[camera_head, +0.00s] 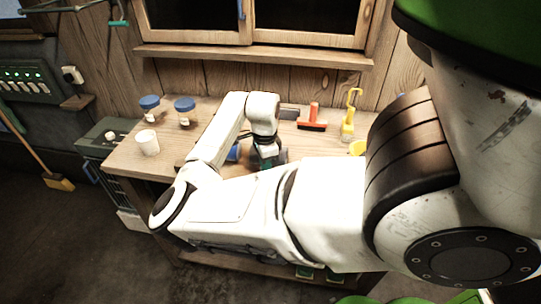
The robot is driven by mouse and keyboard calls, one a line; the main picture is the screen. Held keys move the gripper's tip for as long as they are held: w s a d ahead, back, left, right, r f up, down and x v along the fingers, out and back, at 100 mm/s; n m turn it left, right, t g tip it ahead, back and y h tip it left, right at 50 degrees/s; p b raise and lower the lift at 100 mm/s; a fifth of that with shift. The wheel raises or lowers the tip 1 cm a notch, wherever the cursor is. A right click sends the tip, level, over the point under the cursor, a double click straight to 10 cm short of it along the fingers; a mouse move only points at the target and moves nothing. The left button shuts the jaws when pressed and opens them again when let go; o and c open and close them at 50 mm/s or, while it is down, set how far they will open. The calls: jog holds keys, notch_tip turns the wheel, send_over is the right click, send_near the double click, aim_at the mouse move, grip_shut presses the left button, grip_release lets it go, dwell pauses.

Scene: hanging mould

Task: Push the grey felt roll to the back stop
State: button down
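My gripper (270,160) points down over the middle of the wooden workbench (215,107), below my white wrist. Its fingertips are small and dark here, so I cannot tell whether they are open or shut. I cannot clearly make out the grey felt roll; my arm covers much of the bench's middle and front. A small greyish piece (289,111) shows just right of my wrist, near the back of the bench. I cannot tell whether it is the roll, the back stop or something else.
Two blue-lidded jars (184,117) and a white cup (147,143) stand on the left. A blue object (233,152) is partly hidden beside my forearm. A red-handled brush (312,118) and a yellow hooked item (348,122) are at the back right.

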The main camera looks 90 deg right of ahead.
jog(key=shift+s+d+b, duration=0.2)
jog(key=shift+d+b, duration=0.2)
jog(key=shift+d, duration=1.5)
jog(key=shift+s+d+b, duration=0.15)
jog(key=shift+d+b, duration=0.2)
jog(key=shift+d, duration=1.5)
jog(key=shift+s+d+f+b, duration=0.15)
jog(key=shift+d+b, duration=0.65)
jog(key=shift+d, duration=0.8)
jog(key=shift+s+d+r+b, duration=0.1)
jog(key=shift+s+d+b, duration=0.15)
jog(key=shift+d+b, duration=0.9)
jog(key=shift+s+d+f+b, duration=0.15)
jog(key=shift+d+b, duration=0.85)
jog(key=shift+d, duration=0.7)
jog(key=shift+s+d+r+b, duration=0.15)
jog(key=shift+d+b, duration=0.8)
jog(key=shift+d, duration=0.75)
jog(key=shift+s+d+r+b, duration=0.1)
jog(key=shift+d+r+b, duration=0.1)
jog(key=shift+d+b, duration=1.85)
jog(key=shift+a, duration=0.25)
jog(key=shift+s+a+p, duration=0.1)
jog(key=shift+a+p, duration=0.25)
jog(key=shift+p, duration=0.25)
jog(key=shift+s+a+r+p, duration=0.25)
jog(key=shift+s+a+p, duration=0.05)
jog(key=shift+p, duration=0.85)
jog(key=shift+a, duration=0.1)
